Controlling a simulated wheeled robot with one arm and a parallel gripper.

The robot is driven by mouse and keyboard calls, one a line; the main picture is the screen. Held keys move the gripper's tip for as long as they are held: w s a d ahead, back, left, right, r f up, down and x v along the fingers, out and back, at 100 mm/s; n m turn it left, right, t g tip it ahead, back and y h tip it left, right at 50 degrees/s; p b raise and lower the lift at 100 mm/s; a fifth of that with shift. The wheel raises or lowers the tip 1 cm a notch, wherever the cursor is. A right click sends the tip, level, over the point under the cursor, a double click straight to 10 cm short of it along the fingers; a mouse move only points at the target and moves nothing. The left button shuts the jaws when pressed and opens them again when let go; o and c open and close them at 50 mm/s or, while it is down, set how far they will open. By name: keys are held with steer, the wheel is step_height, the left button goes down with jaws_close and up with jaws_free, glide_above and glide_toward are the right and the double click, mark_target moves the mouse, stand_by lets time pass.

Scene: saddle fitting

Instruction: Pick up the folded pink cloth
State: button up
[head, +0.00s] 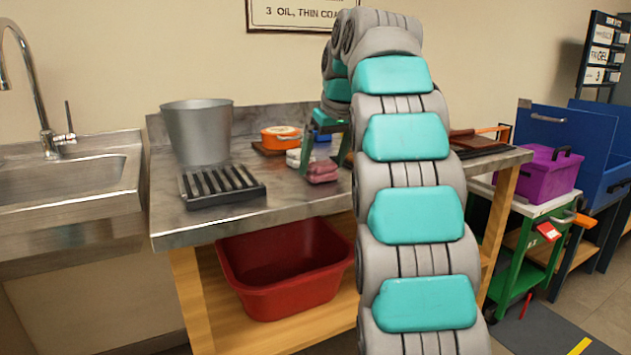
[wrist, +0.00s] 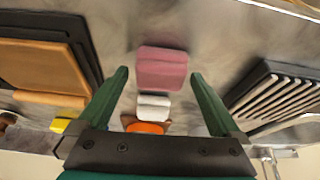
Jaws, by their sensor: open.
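The folded pink cloth (head: 322,171) lies on the metal worktop, near the middle, in the head view. In the wrist view the pink cloth (wrist: 162,68) lies ahead of the fingertips, centred between them, with clear space to each finger. A folded white cloth (wrist: 153,107) lies right beside it; it also shows in the head view (head: 294,158). My gripper (wrist: 159,75) is open with green fingers and holds nothing. In the head view my gripper (head: 325,158) is above and around the pink cloth's area, partly hidden by my arm.
A black ribbed rack (head: 222,185) and a grey bucket (head: 198,132) stand left on the worktop. An orange round tin (head: 281,137) is behind the cloths. A brown leather piece on a dark board (wrist: 45,60) lies on the other side. A red tub (head: 285,268) sits below.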

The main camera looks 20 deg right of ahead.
steer(key=shift+w+f, duration=0.25)
steer(key=shift+f, duration=0.4)
steer(key=shift+c, duration=0.2)
steer(key=c, duration=1.1)
steer(key=shift+r, duration=0.25)
steer(key=shift+c, duration=0.2)
